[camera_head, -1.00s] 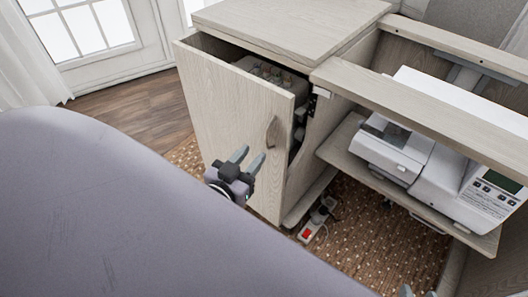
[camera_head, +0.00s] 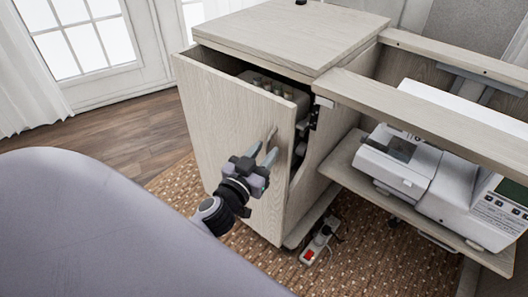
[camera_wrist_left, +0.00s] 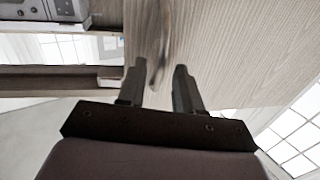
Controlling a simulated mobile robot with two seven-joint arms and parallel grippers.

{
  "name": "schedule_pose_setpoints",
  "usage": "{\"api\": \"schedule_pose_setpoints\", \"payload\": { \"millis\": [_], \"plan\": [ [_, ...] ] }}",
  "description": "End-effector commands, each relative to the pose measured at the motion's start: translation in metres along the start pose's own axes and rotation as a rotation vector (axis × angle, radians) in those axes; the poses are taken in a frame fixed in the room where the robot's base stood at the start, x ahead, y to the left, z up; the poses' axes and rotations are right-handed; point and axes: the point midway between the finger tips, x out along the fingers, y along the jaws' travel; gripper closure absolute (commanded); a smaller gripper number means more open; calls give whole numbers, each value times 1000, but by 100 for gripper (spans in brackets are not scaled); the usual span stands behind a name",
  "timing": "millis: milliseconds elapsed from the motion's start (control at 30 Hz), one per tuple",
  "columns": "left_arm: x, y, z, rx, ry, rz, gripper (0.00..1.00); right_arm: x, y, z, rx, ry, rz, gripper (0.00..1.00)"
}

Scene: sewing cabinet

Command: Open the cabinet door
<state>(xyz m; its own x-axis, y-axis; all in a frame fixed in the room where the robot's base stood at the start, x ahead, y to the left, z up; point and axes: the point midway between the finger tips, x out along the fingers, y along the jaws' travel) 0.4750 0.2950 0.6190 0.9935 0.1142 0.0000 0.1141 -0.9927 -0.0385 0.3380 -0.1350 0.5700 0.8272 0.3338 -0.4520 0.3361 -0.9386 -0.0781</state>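The light wood cabinet door (camera_head: 225,110) stands ajar, with a gap behind its top and right edges. Its handle (camera_head: 273,134) is near the door's right edge, partly hidden by my left gripper. My left gripper (camera_head: 265,152) is in front of the door, with its fingers at the handle. In the left wrist view, the fingers (camera_wrist_left: 158,88) are apart, and the curved handle (camera_wrist_left: 160,62) shows between and just beyond their tips. I cannot tell whether they touch it. My right gripper is not in view.
A white sewing machine (camera_head: 399,162) sits on a shelf to the right of the door. A power strip (camera_head: 318,243) lies on the brown rug (camera_head: 345,265) below. Spools (camera_head: 268,84) show inside the cabinet. Wood floor is clear at the left.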

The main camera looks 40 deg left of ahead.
Motion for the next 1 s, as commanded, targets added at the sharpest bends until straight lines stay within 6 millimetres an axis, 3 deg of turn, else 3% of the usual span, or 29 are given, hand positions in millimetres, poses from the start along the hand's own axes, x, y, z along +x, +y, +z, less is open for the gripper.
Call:
{"api": "schedule_pose_setpoints", "payload": {
  "millis": [333, 367, 467, 1000],
  "plan": [
    [4, 0, 0, 1, 0, 0, 65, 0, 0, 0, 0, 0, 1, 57],
    [4, 0, 0, 1, 0, 0, 69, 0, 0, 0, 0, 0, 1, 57],
    [4, 0, 0, 0, 0, 0, 100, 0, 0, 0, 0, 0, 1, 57],
    [4, 0, 0, 3, 0, 0, 100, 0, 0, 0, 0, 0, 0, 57]
  ]
}}
